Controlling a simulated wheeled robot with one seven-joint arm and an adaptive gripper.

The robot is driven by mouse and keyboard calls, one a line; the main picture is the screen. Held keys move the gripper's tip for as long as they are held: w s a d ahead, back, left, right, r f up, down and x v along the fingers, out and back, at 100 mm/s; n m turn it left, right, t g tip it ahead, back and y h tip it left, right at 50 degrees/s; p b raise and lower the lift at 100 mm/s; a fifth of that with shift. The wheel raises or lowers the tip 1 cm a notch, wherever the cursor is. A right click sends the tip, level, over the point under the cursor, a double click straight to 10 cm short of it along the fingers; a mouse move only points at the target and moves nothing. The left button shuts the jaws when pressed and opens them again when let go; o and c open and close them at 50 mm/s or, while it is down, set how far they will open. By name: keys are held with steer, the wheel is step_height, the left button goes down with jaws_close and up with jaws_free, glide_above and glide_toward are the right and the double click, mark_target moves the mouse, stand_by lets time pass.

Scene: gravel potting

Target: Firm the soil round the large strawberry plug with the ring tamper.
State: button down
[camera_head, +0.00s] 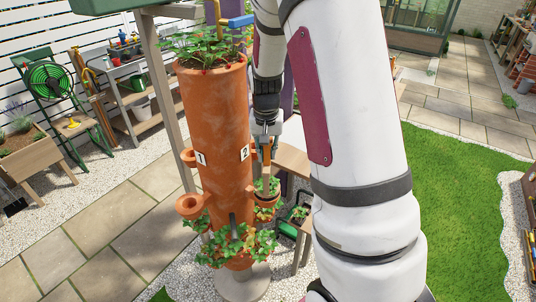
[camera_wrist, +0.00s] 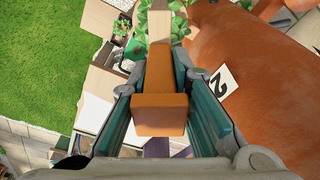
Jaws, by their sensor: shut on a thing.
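The terracotta strawberry tower (camera_head: 213,125) stands upright, with pockets on its sides and number plates 1 and 2. My gripper (camera_head: 266,135) is at its right side, shut on the ring tamper (camera_head: 264,155), which points down. In the wrist view, the tamper's orange handle (camera_wrist: 160,108) sits between the teal finger pads of my gripper (camera_wrist: 160,100), and a pale wooden part (camera_wrist: 159,27) lies beyond. A strawberry plant (camera_head: 267,186) fills the right pocket just below the tamper. The tamper's ring and its contact with the soil are hidden by leaves.
Strawberry leaves (camera_head: 237,245) spread round the tower's foot, and more plants (camera_head: 208,46) grow at its top. An empty-looking pocket (camera_head: 191,206) juts out on the left. A wooden table (camera_head: 292,160) stands close behind my gripper. Lawn (camera_head: 455,190) lies open to the right.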

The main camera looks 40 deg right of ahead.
steer(key=shift+r+p, duration=1.15)
steer(key=shift+r, duration=2.95)
